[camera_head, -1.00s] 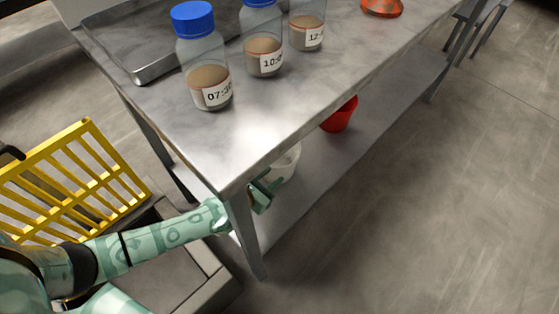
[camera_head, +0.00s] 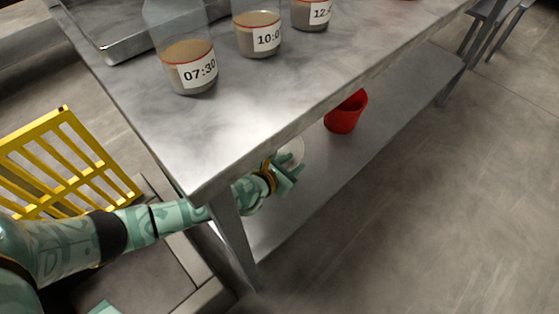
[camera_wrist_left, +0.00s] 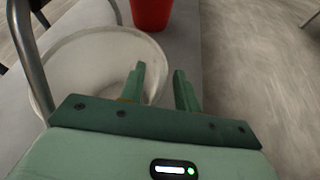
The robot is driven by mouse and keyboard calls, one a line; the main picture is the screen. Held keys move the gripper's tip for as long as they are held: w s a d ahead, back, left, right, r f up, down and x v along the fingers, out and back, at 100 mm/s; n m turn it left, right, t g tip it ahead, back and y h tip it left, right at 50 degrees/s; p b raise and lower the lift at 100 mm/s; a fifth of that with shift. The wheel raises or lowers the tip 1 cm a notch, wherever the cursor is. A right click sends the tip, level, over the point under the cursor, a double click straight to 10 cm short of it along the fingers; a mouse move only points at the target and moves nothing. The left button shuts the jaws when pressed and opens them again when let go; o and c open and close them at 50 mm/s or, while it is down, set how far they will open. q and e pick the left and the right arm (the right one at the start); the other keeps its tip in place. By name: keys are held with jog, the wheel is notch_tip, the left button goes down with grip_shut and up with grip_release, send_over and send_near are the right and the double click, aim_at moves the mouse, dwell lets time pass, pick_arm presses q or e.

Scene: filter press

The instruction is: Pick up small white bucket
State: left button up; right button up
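The small white bucket (camera_head: 293,149) stands on the lower shelf under the table, partly hidden by the tabletop and my left gripper. In the left wrist view the bucket (camera_wrist_left: 85,62) is on the left, its round open mouth facing the camera. My left gripper (camera_head: 290,178) is beside it. In the wrist view my left gripper (camera_wrist_left: 161,84) is open. Its left finger overlaps the bucket's mouth and its right finger lies just outside the rim. Whether either finger touches the bucket cannot be told. My right gripper is not in view.
A red bucket (camera_head: 346,112) stands farther along the lower shelf (camera_head: 375,123). The tabletop (camera_head: 250,105) overhangs my left arm, and a table leg (camera_head: 233,243) is close by it. Several sample bottles (camera_head: 190,68) stand on top. A yellow rack (camera_head: 55,165) is at left.

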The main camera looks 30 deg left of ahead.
pick_arm(q)
jog(key=shift+r, duration=0.1)
grip_shut()
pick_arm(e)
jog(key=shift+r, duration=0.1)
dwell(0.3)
